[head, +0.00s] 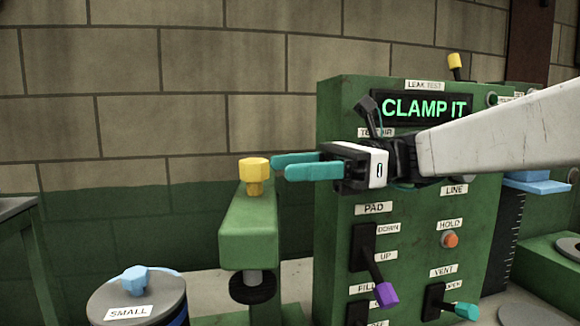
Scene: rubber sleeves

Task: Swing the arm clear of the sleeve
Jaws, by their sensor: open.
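A green swing arm (249,235) stands left of the green test panel, with a yellow knob (254,172) on top. A dark round pad (252,289) hangs under its front end on a pale metal rod. No sleeve can be made out for certain; the area below the pad is cut off by the frame's bottom edge. My gripper (280,167) reaches in from the right, with its teal fingers pointing left. The fingers are open, and their tips are just right of the yellow knob in the picture. I cannot tell whether they touch it.
The green test panel (340,235) shows "CLAMP IT" on its display (424,107). It carries a purple-tipped lever (385,294), a teal-tipped lever (466,311) and an orange button (450,240). A canister labelled SMALL (130,312) stands at lower left. A block wall is behind.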

